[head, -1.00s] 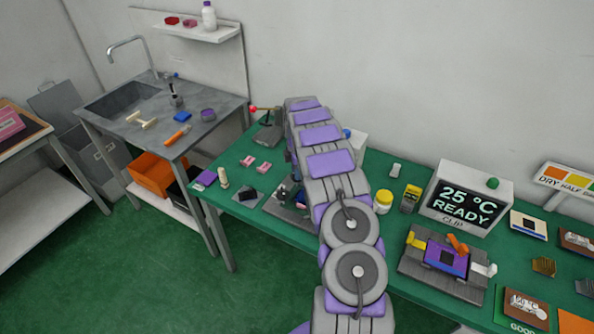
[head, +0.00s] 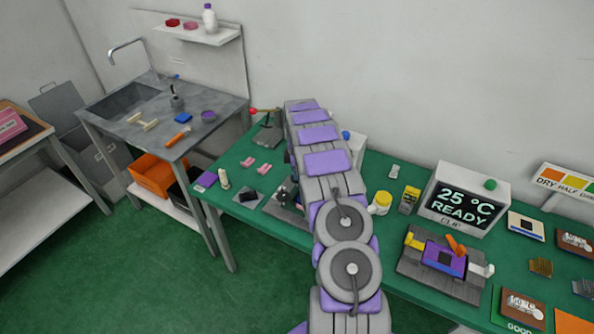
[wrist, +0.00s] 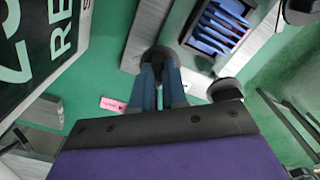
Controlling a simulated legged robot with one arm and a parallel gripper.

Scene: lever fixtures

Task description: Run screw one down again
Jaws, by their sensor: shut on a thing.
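My gripper (wrist: 163,78) shows in the wrist view with its two blue-grey fingers close together. It is shut on a dark round knob (wrist: 166,56) at the edge of a grey fixture block (wrist: 164,25); I take this for a screw head, but no number can be read. Two more dark knobs show, one at the right (wrist: 226,90) and one at the top right (wrist: 300,9). Blue ribbed pieces (wrist: 214,27) lie in a dark frame between the grey blocks. In the head view my arm hides the gripper and most of the grey fixture (head: 287,212).
A lit display (wrist: 38,40) stands close at the left of the wrist view. A pink tag (wrist: 112,104) lies on the green bench. In the head view, a yellow-lidded jar (head: 381,202) and a second fixture (head: 440,265) stand right of my arm.

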